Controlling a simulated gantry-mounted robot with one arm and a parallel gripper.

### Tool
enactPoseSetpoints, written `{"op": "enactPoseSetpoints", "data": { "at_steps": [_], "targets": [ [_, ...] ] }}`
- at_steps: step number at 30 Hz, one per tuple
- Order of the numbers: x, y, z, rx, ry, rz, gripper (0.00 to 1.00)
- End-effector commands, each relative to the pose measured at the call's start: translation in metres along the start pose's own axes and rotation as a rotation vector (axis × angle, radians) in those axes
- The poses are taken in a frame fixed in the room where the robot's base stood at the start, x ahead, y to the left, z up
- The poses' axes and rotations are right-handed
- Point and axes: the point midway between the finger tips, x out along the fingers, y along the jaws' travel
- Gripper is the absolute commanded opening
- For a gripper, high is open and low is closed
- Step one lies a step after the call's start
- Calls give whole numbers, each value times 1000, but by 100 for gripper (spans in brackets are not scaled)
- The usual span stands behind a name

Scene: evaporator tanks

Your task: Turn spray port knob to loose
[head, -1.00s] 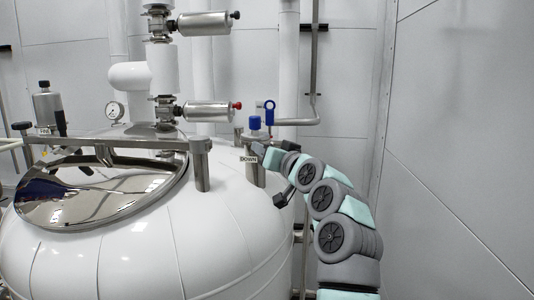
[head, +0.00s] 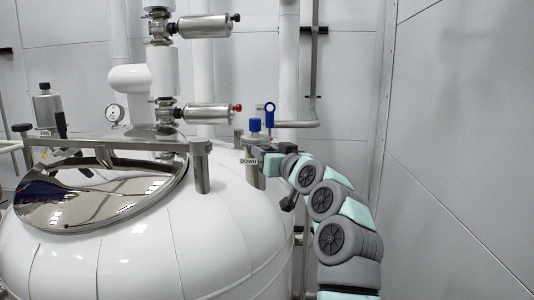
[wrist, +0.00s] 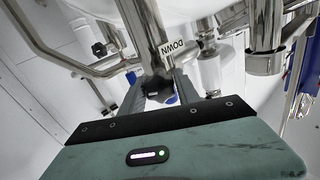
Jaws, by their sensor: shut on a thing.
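The spray port (head: 254,174) is a metal cylinder on the right shoulder of the white tank, with a white "DOWN" label (head: 248,160). The label also shows in the wrist view (wrist: 172,49). In the wrist view, a small black knob (wrist: 156,91) sits just below the label. My gripper (wrist: 158,84) is shut on this knob, with a finger on each side of it. In the head view my gripper (head: 268,152) is at the right side of the port, and the knob is hidden there.
A blue cap (head: 255,125) and a blue-handled valve (head: 270,115) stand just above my gripper. A metal post (head: 203,168) and the tank's shiny round lid (head: 100,190) are to the left. A grey wall (head: 460,150) is on the right, with free room before it.

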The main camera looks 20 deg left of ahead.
Motion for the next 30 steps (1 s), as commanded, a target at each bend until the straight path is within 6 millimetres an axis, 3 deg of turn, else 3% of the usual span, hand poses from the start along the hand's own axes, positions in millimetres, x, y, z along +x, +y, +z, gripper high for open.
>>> {"op": "enactPoseSetpoints", "data": {
  "at_steps": [8, 19, 30],
  "targets": [
    [0, 0, 0, 1, 0, 0, 59],
    [-4, 0, 0, 1, 1, 0, 59],
    [-51, 1, 1, 0, 3, 1, 59]
  ]
}}
